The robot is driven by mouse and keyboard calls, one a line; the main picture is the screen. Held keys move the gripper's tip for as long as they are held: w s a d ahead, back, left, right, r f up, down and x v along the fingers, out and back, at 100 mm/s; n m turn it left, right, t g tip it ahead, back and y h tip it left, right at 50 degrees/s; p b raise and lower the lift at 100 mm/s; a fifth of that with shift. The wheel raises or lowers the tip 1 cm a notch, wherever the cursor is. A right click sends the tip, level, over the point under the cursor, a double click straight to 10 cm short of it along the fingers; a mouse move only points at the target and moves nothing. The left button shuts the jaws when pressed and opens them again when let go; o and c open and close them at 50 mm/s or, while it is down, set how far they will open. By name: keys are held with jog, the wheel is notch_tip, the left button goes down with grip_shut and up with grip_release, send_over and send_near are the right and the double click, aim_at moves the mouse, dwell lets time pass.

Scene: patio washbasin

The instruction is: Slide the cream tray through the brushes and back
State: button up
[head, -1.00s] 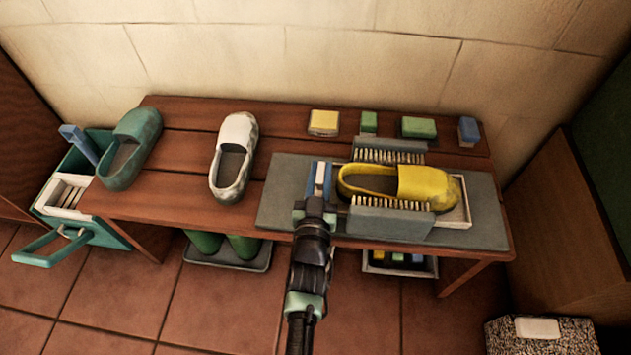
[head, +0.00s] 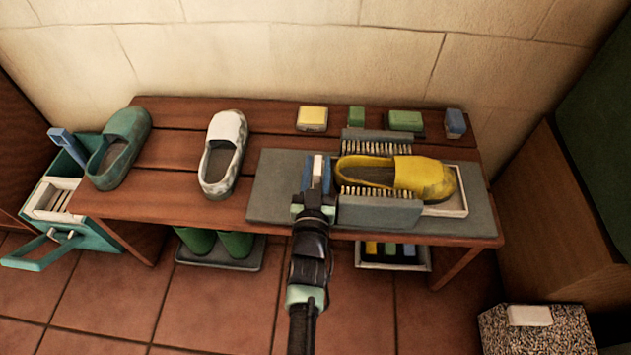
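The cream tray (head: 455,207) lies on a grey board (head: 270,190), its right end showing past the brushes. A dirty yellow shoe (head: 425,177) rides in it, toe to the right. The tray passes between a back brush (head: 377,136) and a front brush (head: 380,211), bristles facing the shoe. My gripper (head: 318,175) is at the tray's left end, left of the brushes. Its blue fingers appear closed on a pale upright piece there, which looks like the tray's handle. The front brush hides much of the tray.
A green shoe (head: 120,147) and a white shoe (head: 222,153) stand left on the wooden bench (head: 160,204). Several small blocks, including a yellow one (head: 312,118), line the back. A teal caddy (head: 66,200) stands left; a speckled box (head: 537,333) is at front right.

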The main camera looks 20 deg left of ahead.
jog(key=p+v, duration=0.5)
jog(key=v, duration=0.7)
jog(key=shift+s, duration=0.35)
jog(key=shift+d, duration=0.1)
